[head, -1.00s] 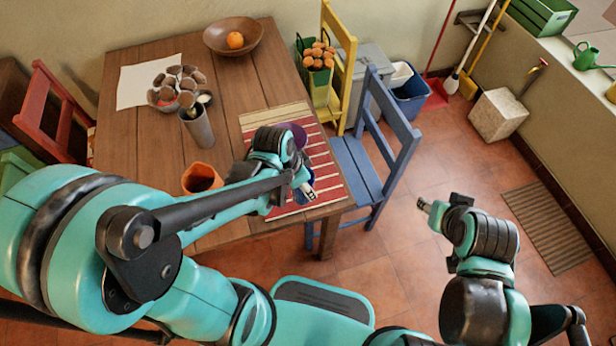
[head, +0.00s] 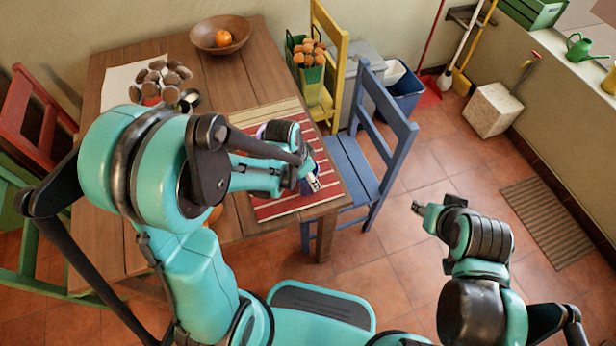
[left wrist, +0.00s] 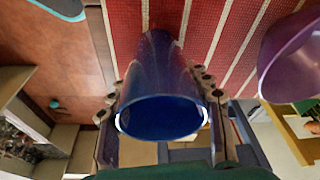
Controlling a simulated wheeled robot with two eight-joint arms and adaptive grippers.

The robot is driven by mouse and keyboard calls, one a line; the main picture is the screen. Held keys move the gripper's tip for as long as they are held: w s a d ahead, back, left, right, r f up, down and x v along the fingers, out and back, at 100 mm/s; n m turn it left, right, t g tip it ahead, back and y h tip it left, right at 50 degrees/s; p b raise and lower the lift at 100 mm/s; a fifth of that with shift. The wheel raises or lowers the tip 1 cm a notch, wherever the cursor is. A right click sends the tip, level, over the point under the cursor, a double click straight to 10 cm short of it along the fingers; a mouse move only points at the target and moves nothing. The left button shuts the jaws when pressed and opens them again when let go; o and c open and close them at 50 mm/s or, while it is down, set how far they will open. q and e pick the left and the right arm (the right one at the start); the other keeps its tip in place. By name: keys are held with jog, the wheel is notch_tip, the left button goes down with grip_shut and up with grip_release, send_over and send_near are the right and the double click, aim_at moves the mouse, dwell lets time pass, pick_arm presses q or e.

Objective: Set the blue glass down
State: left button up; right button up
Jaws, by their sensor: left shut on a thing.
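My left gripper (head: 311,182) is over the right part of the red striped placemat (head: 282,207) on the wooden table. It is shut on the blue glass (left wrist: 160,100), which sits between the two fingers in the left wrist view. The glass's open rim faces the wrist camera and its far end is towards the mat; I cannot tell whether it touches. In the head view the gripper mostly hides the glass. A purple vessel (left wrist: 292,62) stands beside it, apart from the fingers. My right gripper (head: 418,208) is away from the table, over the floor; its jaws are too small to read.
A wooden bowl with an orange (head: 223,38) and a dish of brown-topped things (head: 160,80) are at the back. My left arm hides much of the table's left and middle. A blue chair (head: 362,165) stands close to the table's right edge.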

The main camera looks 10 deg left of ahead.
pick_arm(q)
jog(key=shift+f, duration=0.15)
jog(key=o, duration=1.2)
jog(key=shift+c, duration=0.2)
jog(key=s+a+r+n+t+y+p, duration=0.1)
jog(key=s+r+n, duration=0.3)
jog(key=r, duration=0.6)
jog(key=s+a+r+n+t+y+p, duration=0.1)
jog(key=s+a+r+n+t+p, duration=0.2)
jog(key=s+r, duration=0.3)
jog(key=shift+s+a+r+n+t+p, duration=0.15)
jog(key=shift+a+r+n+t+p, duration=0.45)
jog(key=shift+r, duration=1.9)
jog(key=shift+a, duration=0.1)
